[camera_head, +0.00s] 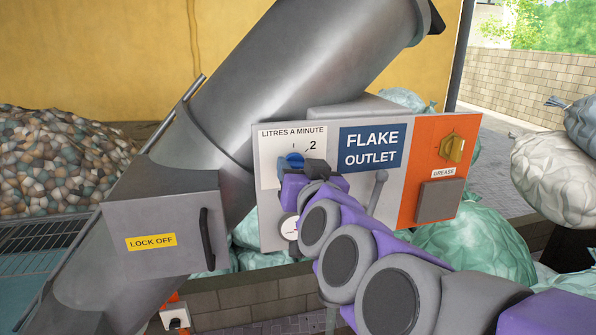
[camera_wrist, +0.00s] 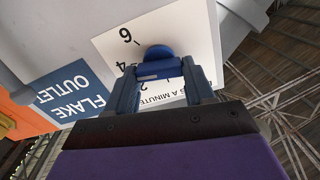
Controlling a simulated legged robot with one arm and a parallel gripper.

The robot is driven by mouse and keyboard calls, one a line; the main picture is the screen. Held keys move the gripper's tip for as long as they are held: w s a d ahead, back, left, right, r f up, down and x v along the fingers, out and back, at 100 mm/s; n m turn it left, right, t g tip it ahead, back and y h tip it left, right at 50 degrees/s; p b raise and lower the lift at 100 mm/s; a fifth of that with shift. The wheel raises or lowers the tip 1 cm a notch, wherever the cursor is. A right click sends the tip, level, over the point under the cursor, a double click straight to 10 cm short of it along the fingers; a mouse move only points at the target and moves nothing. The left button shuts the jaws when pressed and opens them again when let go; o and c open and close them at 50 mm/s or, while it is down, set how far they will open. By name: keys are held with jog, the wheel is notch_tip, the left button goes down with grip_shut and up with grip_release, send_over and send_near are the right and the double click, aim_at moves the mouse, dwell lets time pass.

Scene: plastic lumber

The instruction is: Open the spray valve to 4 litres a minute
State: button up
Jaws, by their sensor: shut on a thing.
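The spray valve is a blue knob (camera_head: 289,160) on a white dial plate (camera_head: 270,180) marked "LITRES A MINUTE", left of the "FLAKE OUTLET" sign. My gripper (camera_head: 308,168) reaches it from the lower right and hides part of the dial. In the wrist view the knob (camera_wrist: 158,52) has a raised bar between the two fingers of my gripper (camera_wrist: 160,71), which is shut on it. The numerals 6, 4 and 2 show around the knob there. I cannot tell which number the knob points to.
A grey lever (camera_head: 378,188) stands beside my arm. A "LOCK OFF" box (camera_head: 160,225) with a black handle and a large grey pipe (camera_head: 300,65) are at the left and above.

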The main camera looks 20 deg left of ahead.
jog(key=o, duration=0.7)
jog(key=shift+s, duration=0.1)
jog(key=shift+o, duration=1.4)
jog(key=shift+s+d+r, duration=0.15)
jog(key=shift+s+d, duration=0.05)
jog(key=shift+s, duration=0.05)
jog(key=shift+o, duration=0.3)
jog(key=shift+w, duration=0.3)
jog(key=b+v, duration=0.3)
jog(key=v, duration=1.4)
jog(key=shift+s+d, duration=0.15)
jog(key=shift+d, duration=0.05)
